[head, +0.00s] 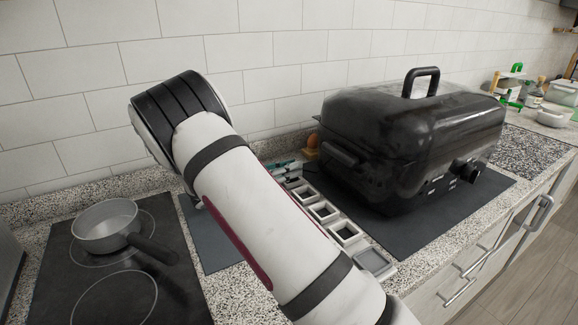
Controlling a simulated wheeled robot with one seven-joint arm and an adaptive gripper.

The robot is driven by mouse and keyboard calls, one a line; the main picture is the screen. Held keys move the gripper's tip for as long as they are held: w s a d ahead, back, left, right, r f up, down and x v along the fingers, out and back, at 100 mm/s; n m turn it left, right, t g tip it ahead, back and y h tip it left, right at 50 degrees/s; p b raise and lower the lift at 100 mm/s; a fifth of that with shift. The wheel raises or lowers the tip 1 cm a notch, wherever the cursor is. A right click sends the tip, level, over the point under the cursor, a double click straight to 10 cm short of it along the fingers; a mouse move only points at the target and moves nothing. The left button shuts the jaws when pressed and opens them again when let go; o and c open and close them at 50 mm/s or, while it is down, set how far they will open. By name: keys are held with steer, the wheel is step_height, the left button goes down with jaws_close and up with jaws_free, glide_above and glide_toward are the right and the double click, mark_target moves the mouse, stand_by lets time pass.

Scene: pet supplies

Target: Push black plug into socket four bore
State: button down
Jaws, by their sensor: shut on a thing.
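A row of pale square sockets runs along the counter between my arm and the black roaster. One square socket with a dark opening (347,233) lies near the front of the row, and others continue behind it. A flat grey square (375,262) lies at the front end. I cannot tell which one is socket four. I cannot make out the black plug. My gripper is hidden behind my own white arm, which crosses the middle of the picture, so its jaws and anything in them do not show.
A large black roaster (410,140) stands on a dark mat (480,205) right of the sockets. A grey pan (105,228) sits on the black hob (60,275) at left. Small teal and white items (285,167) lie behind the row. A tiled wall bounds the back.

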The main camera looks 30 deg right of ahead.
steer(key=shift+f, duration=0.6)
steer(key=c, duration=1.2)
jaws_free()
steer(key=shift+a, duration=0.1)
steer(key=a, duration=0.7)
steer(key=shift+a, duration=0.15)
